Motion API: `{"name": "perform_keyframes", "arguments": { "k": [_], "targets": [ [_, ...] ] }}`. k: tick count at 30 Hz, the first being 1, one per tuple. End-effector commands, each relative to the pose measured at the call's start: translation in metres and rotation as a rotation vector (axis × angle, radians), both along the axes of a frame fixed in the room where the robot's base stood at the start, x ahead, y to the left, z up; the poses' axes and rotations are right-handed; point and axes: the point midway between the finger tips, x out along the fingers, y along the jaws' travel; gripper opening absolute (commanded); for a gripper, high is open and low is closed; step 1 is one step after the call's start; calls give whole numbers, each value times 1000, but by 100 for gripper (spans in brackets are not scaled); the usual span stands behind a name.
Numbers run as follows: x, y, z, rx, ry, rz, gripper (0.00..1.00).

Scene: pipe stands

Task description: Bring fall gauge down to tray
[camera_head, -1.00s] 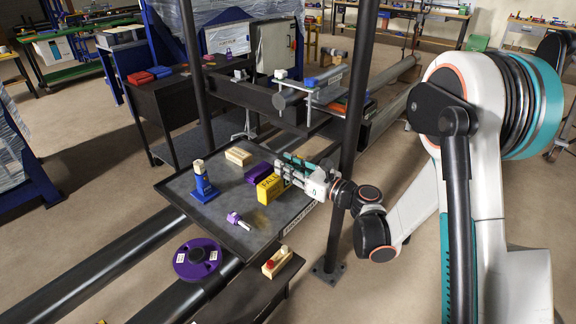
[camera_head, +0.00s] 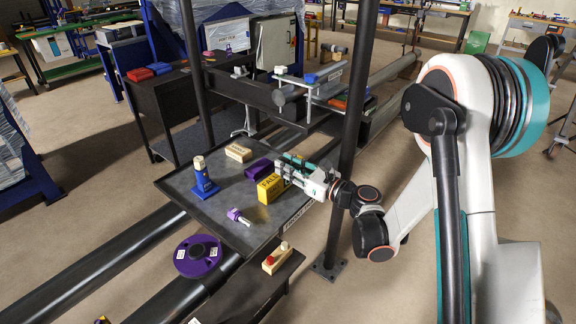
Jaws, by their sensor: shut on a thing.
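The fall gauge is a yellow block (camera_head: 270,188) with dark lettering, at the right side of the dark grey tray (camera_head: 232,178). My gripper (camera_head: 285,174) comes in from the right and is shut on the yellow block. The block is at or just above the tray surface; I cannot tell whether it touches. A purple block (camera_head: 258,169) lies right behind it on the tray. My gripper's fingers are partly hidden by the block.
The tray also holds a blue stand (camera_head: 203,180), a cream block (camera_head: 238,153) and a purple-and-white piece (camera_head: 238,216). A dark upright post (camera_head: 348,135) stands close by my wrist. A purple disc (camera_head: 198,256) and a small wooden block (camera_head: 277,258) sit below the tray.

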Motion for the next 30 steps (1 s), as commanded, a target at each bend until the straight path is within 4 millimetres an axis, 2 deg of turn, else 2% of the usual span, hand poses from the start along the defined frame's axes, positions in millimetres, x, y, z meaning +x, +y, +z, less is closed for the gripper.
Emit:
{"name": "perform_keyframes", "arguments": {
  "k": [11, 12, 14, 30],
  "targets": [
    [0, 0, -5, 0, 0, 0, 0],
    [0, 0, -5, 0, 0, 0, 32],
    [0, 0, -5, 0, 0, 0, 46],
    [0, -2, -5, 0, 0, 0, 46]
  ]
}}
